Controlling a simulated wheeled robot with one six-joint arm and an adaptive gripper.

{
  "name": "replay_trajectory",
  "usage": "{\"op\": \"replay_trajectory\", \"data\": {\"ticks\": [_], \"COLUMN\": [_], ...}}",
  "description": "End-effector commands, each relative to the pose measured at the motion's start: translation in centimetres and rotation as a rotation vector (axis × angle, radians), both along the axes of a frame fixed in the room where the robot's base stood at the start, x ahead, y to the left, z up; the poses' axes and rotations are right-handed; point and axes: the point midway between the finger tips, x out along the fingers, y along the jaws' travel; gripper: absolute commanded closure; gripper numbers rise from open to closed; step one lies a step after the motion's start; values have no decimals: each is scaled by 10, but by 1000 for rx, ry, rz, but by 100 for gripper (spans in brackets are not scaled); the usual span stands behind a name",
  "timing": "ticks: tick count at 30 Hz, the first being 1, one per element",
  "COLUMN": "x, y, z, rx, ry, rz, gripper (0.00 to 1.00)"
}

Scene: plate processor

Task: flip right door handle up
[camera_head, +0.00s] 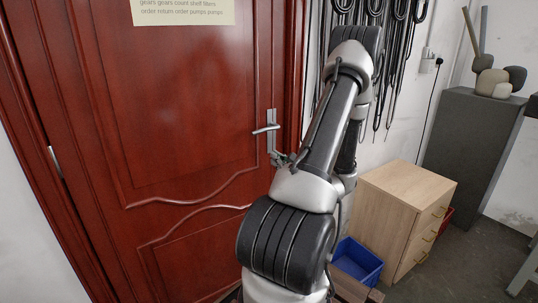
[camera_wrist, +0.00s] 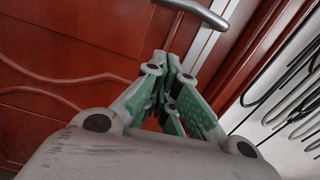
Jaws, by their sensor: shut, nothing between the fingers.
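The red-brown wooden door (camera_head: 190,100) fills the left of the head view. Its silver lever handle (camera_head: 266,129) sits near the right edge on a tall metal plate, and the lever points left, close to level. In the wrist view the handle (camera_wrist: 199,12) crosses the top edge, beyond my fingertips. My gripper (camera_head: 283,159) is just below the handle in the head view, partly hidden by my arm. In the wrist view my gripper (camera_wrist: 162,58) has its green-padded fingers drawn together with nothing between them. It appears apart from the lever.
A wooden drawer cabinet (camera_head: 400,205) and a blue bin (camera_head: 357,262) stand right of my arm. Black cables (camera_head: 400,60) hang on the wall right of the door frame (camera_head: 292,70). A grey cabinet (camera_head: 465,140) stands farther right.

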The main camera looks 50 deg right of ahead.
Motion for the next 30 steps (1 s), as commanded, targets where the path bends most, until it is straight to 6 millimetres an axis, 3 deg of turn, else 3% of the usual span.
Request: {"op": "replay_trajectory", "data": {"ticks": [3,9,30], "x": [-19,-34,-35], "y": [4,8,10], "z": [0,0,-5], "rx": [1,-1,12], "ry": [1,0,15], "rz": [-3,-1,7], "gripper": [100,100,100]}}
